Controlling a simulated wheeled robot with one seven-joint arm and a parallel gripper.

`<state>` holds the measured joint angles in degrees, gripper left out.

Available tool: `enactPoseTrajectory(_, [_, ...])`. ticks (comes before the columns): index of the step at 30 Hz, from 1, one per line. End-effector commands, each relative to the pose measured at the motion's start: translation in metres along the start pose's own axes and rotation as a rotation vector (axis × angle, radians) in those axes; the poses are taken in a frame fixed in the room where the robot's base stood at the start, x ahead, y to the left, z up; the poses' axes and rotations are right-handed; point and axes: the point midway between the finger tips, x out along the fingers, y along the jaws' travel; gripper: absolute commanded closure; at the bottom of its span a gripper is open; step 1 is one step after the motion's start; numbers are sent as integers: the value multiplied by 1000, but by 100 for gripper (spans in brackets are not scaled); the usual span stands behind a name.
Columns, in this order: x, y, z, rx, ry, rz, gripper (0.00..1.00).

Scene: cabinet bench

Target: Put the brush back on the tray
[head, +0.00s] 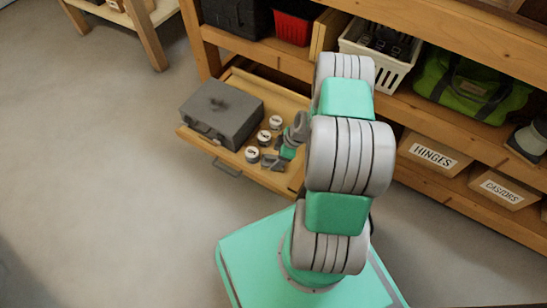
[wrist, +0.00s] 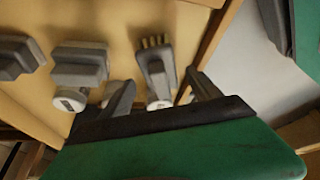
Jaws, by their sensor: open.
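My gripper (head: 276,160) reaches down over the open drawer (head: 196,141), beside the white-topped round items. In the wrist view my gripper (wrist: 162,82) is open, with its two dark fingers apart. Between and just beyond the fingertips is a grey piece with pale bristle-like prongs, which looks like the brush (wrist: 156,66). I cannot tell whether a finger touches it. Its lower end is near a white round cap. I cannot make out a separate tray in either view. My arm hides part of the drawer in the head view.
A grey toolbox (head: 222,112) fills the drawer's left part. Several white-topped round items (head: 264,136) stand right of it. Other grey pieces (wrist: 79,62) lie left of the brush. A white basket (head: 380,62) and green bag (head: 470,88) sit on the shelf. Floor at left is clear.

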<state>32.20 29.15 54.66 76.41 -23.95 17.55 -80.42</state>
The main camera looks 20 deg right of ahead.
Motion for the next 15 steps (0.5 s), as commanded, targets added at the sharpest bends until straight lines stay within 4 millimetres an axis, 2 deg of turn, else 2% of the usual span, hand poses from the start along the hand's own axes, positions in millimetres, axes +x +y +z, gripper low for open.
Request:
enactPoseTrajectory(1, [-21,2,-2,3,0,4,28])
enactPoseTrajectory(4, [-46,1,-2,1,0,4,28])
enactPoseTrajectory(7, [-64,0,-1,2,0,1,28])
enactPoseTrajectory(11, [-77,0,-1,2,-1,1,28])
enactPoseTrajectory(14, [-98,4,-18,31,-25,2,28])
enactPoseTrajectory(15, [-115,5,-33,65,-47,4,28])
